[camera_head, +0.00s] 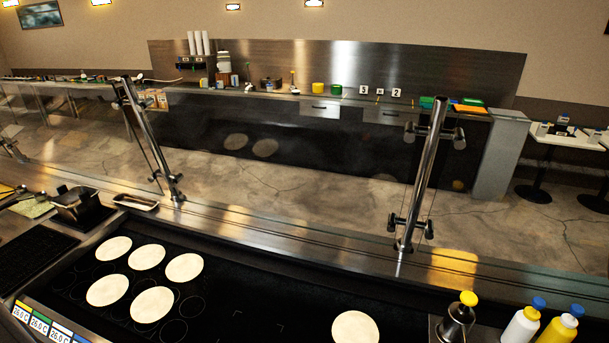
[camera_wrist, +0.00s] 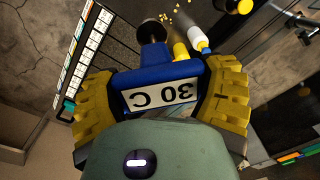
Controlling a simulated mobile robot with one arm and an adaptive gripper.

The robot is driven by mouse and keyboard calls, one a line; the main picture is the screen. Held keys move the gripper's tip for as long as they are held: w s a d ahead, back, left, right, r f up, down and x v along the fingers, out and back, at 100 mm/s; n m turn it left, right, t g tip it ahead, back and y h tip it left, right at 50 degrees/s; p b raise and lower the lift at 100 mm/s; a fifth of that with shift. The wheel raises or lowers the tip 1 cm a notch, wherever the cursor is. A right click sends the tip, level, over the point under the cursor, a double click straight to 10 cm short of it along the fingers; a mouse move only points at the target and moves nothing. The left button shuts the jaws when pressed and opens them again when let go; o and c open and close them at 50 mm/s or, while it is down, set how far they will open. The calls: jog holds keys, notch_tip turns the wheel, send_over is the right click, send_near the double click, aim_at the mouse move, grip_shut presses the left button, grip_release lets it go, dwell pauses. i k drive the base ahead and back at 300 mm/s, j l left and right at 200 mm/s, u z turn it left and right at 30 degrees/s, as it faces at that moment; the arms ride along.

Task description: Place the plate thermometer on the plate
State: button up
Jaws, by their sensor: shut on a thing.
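The plate thermometer (camera_wrist: 160,72) is a blue device with a white display reading 30 C, upside down in the wrist view. My gripper (camera_wrist: 162,82) has ribbed yellow fingers on its left and right sides and is shut on it. The gripper and thermometer are not seen in the head view. The plate (camera_head: 90,275) is the black griddle surface in the head view's lower part, with faint circles and corner marks. Several pale tortillas (camera_head: 185,267) lie on its left, and one (camera_head: 355,327) lies further right. The thermometer's underside is hidden.
Squeeze bottles (camera_head: 522,322) and a yellow-topped metal container (camera_head: 457,318) stand at the lower right. A temperature display strip (camera_head: 40,325) edges the griddle at lower left. Metal posts (camera_head: 420,180) rise behind it. The marked patch between tortillas is bare.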

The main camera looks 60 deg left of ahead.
aim_at(264, 310)
jog(key=i+u, duration=0.2)
jog(key=u, duration=1.15)
